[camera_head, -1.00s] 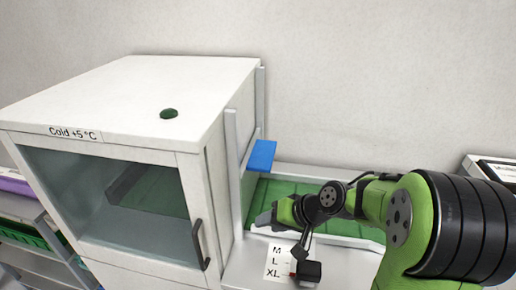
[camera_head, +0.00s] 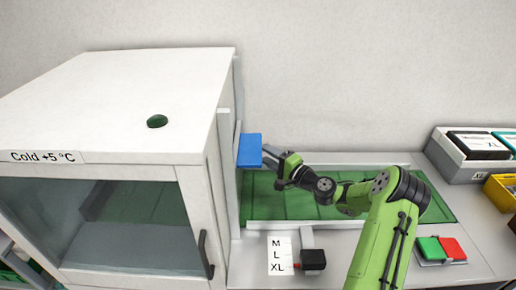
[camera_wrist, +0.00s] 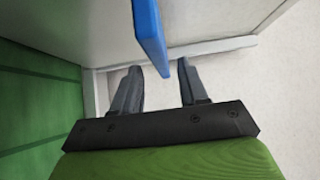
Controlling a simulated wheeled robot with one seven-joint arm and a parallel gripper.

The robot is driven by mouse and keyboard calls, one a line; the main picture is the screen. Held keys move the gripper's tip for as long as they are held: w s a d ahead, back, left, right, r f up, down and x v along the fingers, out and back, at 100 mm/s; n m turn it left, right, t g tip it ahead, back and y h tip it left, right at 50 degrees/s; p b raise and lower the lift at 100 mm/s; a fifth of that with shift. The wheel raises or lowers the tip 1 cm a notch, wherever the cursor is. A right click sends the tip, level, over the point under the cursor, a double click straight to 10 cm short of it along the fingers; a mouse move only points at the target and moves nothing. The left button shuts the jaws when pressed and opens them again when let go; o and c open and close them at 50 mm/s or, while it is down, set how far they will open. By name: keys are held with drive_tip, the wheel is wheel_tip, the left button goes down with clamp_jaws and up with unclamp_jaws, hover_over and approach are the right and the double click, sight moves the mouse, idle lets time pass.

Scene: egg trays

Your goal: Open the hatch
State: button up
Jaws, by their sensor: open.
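A blue tab (camera_head: 250,150) sticks out from the side of the white cold box (camera_head: 120,95), between upright grey rails; it seems to be the handle of the hatch (camera_head: 238,180), whose panel is mostly hidden edge-on. My gripper (camera_head: 268,157) is at the tab's right side in the head view. In the wrist view the blue tab (camera_wrist: 149,35) reaches in from the top, between my open gripper's two fingers (camera_wrist: 156,82). Whether either finger touches it I cannot tell.
A green conveyor belt (camera_head: 290,205) runs right from the box. A size card (camera_head: 280,255) and black selector (camera_head: 313,260) stand in front. Green and red buttons (camera_head: 441,249), a grey tray (camera_head: 455,163) and a yellow bin (camera_head: 500,193) are at right.

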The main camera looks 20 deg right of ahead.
sight(259, 147)
drive_tip(key=x, duration=0.5)
drive_tip(key=shift+w+a, duration=0.1)
drive_tip(key=shift+w, duration=0.05)
drive_tip(key=shift+c, duration=0.2)
clamp_jaws()
